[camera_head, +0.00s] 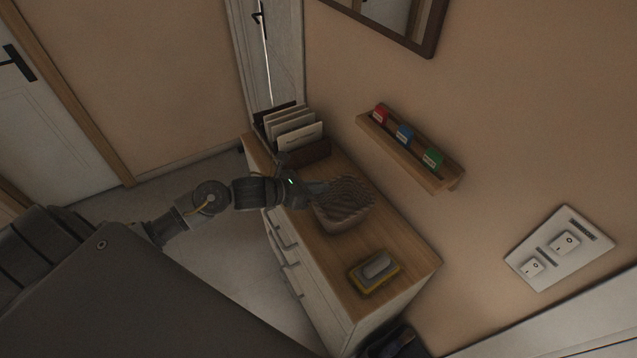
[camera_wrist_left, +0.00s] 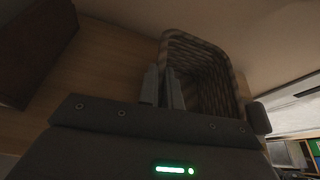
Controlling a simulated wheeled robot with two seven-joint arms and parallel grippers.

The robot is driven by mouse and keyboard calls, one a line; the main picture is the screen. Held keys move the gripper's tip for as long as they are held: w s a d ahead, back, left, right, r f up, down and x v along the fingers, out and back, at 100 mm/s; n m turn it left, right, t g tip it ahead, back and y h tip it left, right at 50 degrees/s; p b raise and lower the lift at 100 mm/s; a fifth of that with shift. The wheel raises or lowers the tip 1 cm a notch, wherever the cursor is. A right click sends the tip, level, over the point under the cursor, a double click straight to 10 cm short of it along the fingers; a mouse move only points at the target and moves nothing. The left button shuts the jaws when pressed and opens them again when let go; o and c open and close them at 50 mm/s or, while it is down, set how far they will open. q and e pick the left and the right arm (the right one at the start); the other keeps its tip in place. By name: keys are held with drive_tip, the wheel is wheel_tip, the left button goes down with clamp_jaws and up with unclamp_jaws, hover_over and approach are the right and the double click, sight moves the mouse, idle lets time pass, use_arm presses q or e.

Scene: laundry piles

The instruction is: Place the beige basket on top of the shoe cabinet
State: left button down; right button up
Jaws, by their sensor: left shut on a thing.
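The beige basket (camera_head: 343,205) is a woven, open-topped basket at the middle of the wooden top of the shoe cabinet (camera_head: 402,247). It looks upright and on or just above the top; I cannot tell if it touches. My left gripper (camera_head: 316,191) reaches in from the left and is shut on the basket's near-left rim. In the left wrist view the basket (camera_wrist_left: 205,75) fills the upper middle, with the gripper fingers (camera_wrist_left: 168,90) at its left wall. The basket's inside looks empty. My right gripper is not in view.
A letter holder with envelopes (camera_head: 297,135) stands at the cabinet's far end. A yellow tray with a grey item (camera_head: 376,270) lies at the near end. A wall shelf (camera_head: 410,152) with red, blue and green boxes hangs above. A switch panel (camera_head: 556,250) is on the right wall.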

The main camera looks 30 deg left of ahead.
use_arm(q)
drive_tip(key=c, duration=2)
unclamp_jaws()
drive_tip(key=shift+f, duration=0.1)
drive_tip(key=o, duration=0.4)
drive_tip(key=shift+s+a, duration=0.3)
drive_tip(key=shift+s, duration=0.1)
drive_tip(key=b+v, duration=0.1)
drive_tip(key=v, duration=0.2)
drive_tip(key=b+v, duration=0.1)
drive_tip(key=v, duration=0.3)
drive_tip(key=b+v, duration=0.1)
drive_tip(key=v, duration=0.3)
drive_tip(key=shift+r+b, duration=0.3)
drive_tip(key=shift+b, duration=0.1)
